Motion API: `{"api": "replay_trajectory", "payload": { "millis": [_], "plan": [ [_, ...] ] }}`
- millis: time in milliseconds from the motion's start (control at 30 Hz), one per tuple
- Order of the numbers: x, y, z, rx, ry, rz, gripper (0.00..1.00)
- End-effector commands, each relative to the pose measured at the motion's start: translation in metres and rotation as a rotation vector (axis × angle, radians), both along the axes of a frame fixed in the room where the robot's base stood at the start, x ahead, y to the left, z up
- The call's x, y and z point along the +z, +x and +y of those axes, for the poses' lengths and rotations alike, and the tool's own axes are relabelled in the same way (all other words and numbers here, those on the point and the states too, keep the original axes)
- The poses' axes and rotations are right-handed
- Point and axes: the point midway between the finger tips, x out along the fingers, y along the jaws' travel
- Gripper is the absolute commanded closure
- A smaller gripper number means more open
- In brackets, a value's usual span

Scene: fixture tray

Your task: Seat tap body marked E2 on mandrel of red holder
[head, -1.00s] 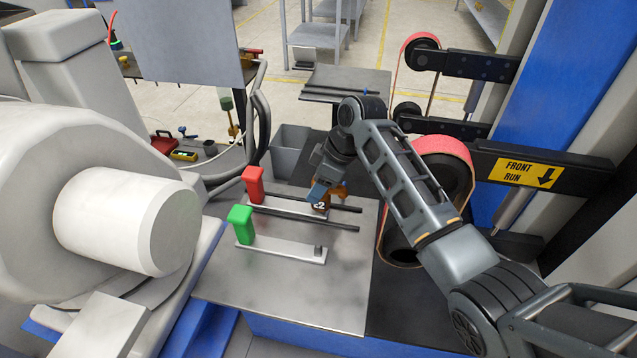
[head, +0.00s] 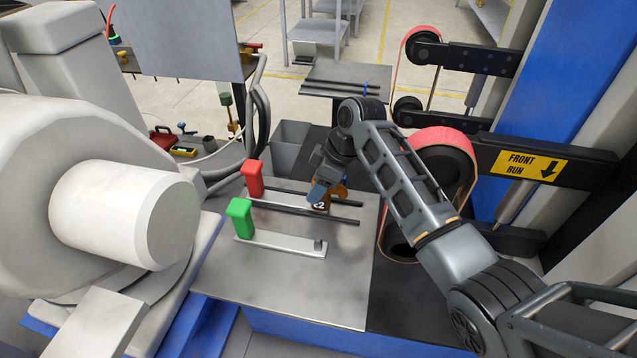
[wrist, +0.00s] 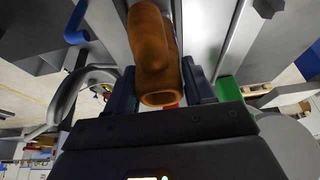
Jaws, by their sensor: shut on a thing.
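My gripper (head: 320,192) is shut on the tap body (head: 338,196), an orange-brown part with a white mark ending in "2"; its first character is hard to read. The tap body also shows between the fingers in the wrist view (wrist: 152,50), with an open end facing the camera. The red holder (head: 252,178) stands at the left, its plate running right to beneath the gripper. Its mandrel is hidden behind the gripper and tap body, so I cannot tell whether they touch. The green holder (head: 239,216) is nearer, with a bare short dark mandrel (head: 318,245).
Two dark bars (head: 318,214) run beside the red holder's plate on the metal table (head: 285,290). A large white machine (head: 120,215) fills the left. The table's front is clear.

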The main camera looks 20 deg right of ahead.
Motion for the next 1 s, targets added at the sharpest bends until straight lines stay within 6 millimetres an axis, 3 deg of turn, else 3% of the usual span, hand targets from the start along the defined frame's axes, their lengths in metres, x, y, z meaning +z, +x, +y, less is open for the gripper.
{"api": "replay_trajectory", "payload": {
  "millis": [33,67,333,667,1000],
  "plan": [
    [0.000,0.001,0.000,0.000,0.000,-0.003,1.00],
    [0.001,0.001,0.000,0.000,0.000,-0.003,0.44],
    [0.000,0.000,0.000,0.000,0.000,-0.001,0.19],
    [0.002,0.000,0.000,0.000,0.000,0.001,0.18],
    [0.042,0.000,0.000,0.000,-0.001,-0.001,0.18]
  ]
}}
